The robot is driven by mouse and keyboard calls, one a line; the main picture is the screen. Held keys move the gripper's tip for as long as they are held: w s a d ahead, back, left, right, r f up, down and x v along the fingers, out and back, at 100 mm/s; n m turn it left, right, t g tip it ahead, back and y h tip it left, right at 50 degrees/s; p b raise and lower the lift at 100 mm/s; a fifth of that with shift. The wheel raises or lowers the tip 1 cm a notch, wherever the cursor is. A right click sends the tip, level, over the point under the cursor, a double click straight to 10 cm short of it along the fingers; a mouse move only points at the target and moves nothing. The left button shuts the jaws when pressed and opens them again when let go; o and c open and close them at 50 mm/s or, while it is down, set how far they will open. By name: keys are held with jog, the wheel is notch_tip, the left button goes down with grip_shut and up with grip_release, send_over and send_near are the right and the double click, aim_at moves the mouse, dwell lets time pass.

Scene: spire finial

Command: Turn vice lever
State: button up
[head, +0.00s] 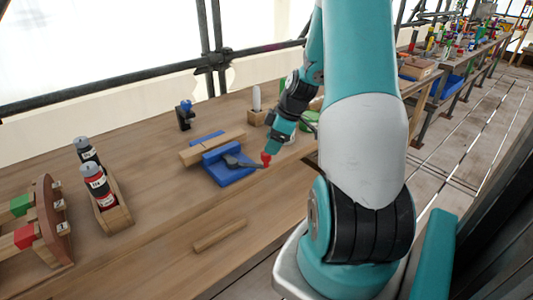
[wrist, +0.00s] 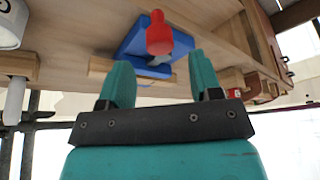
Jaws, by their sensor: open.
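The blue vice (head: 232,175) sits on the wooden bench with a wooden bar (head: 195,155) held across it. Its dark grey lever (head: 240,162) points right and ends in a red knob (head: 265,160). My gripper (wrist: 161,65) is open, with one teal finger on each side of the picture. In the wrist view the red knob (wrist: 158,35) shows in line with the gap, around or just beyond the fingertips; contact cannot be told. The blue vice (wrist: 130,44) is behind it. In the head view the fingers are small and partly hidden near the knob.
A loose wooden bar (head: 219,235) lies in front of the vice. A wooden holder with bottles (head: 108,215) stands left. A small dark stand with a blue top (head: 185,115) and a block with a white object (head: 256,112) stand behind. Bench between them is clear.

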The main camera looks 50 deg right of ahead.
jog(key=x, duration=0.5)
jog(key=shift+f, duration=0.1)
grip_shut()
